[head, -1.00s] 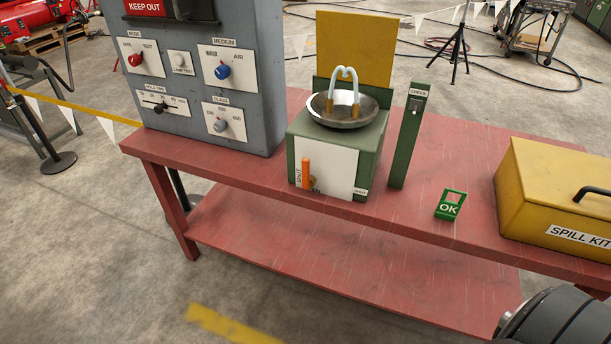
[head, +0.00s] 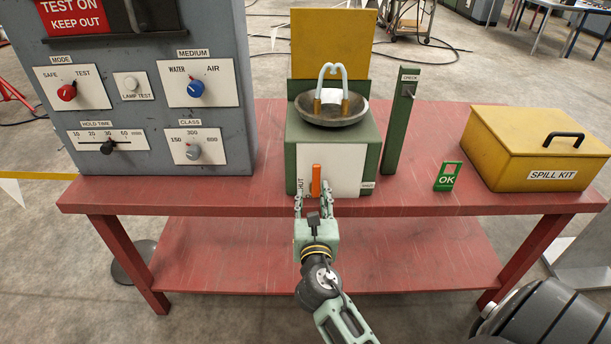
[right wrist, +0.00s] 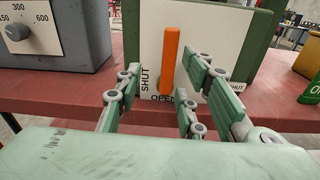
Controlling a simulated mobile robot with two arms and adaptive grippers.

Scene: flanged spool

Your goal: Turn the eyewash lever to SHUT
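The eyewash station (head: 365,150) is a green box with a steel bowl and two spouts on the red table. Its orange lever (head: 316,180) stands upright on the white front plate (head: 346,165); it also shows in the right wrist view (right wrist: 171,60). There, SHUT is printed left of the lever and OPEN below it. My right gripper (head: 313,200) is in front of the lever, fingers pointing at the plate. In the right wrist view its fingers (right wrist: 160,85) are spread wide, with the lever seen between them, and nothing is held. My left gripper is not in view.
A grey control panel (head: 225,140) with knobs stands left of the station. A green CHECK post (head: 398,130), a green OK sign (head: 447,177) and a yellow spill kit box (head: 540,150) stand to the right. The red table's (head: 420,204) front strip is mostly clear.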

